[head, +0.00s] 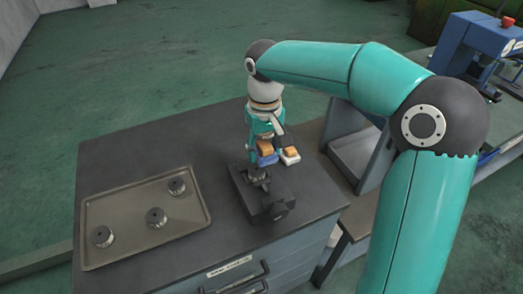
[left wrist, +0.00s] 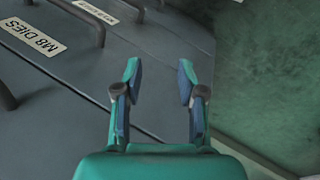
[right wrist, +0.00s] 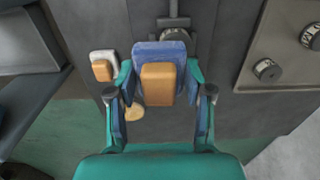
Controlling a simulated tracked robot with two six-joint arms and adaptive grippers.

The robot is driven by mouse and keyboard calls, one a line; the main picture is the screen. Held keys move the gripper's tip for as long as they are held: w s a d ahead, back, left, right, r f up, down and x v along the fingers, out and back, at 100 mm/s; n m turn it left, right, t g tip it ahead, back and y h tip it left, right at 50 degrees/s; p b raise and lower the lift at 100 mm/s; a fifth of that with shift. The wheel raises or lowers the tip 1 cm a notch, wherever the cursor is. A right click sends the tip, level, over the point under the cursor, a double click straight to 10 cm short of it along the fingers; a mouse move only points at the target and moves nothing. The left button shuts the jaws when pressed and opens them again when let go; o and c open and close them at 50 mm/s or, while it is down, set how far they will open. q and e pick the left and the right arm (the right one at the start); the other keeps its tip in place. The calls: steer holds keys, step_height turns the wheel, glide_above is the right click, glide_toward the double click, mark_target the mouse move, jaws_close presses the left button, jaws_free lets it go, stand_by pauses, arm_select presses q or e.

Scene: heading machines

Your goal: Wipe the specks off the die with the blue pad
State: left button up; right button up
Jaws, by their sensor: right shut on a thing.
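The blue pad (head: 267,159), with an orange grip block on it, is between the fingers of my right gripper (head: 264,146). The right wrist view shows the pad (right wrist: 160,49) and its orange block (right wrist: 158,84) between the two fingers. The pad is right beside the grey die (head: 257,174) at the dark vise (head: 268,207) on the bench. I cannot tell whether pad and die touch. The pad partly hides the die in the right wrist view, and no specks can be made out. My left gripper (left wrist: 160,85) is open and empty above the drawer fronts.
A white pad with an orange block (head: 289,156) lies close beside my right gripper. A tray (head: 119,199) with three round dies lies on the left of the bench. Drawers (head: 245,272) with handles front the bench. A blue machine (head: 470,42) stands at far right.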

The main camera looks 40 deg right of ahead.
steer(key=shift+r+p, duration=1.85)
steer(key=shift+r, duration=0.55)
steer(key=shift+w, duration=0.1)
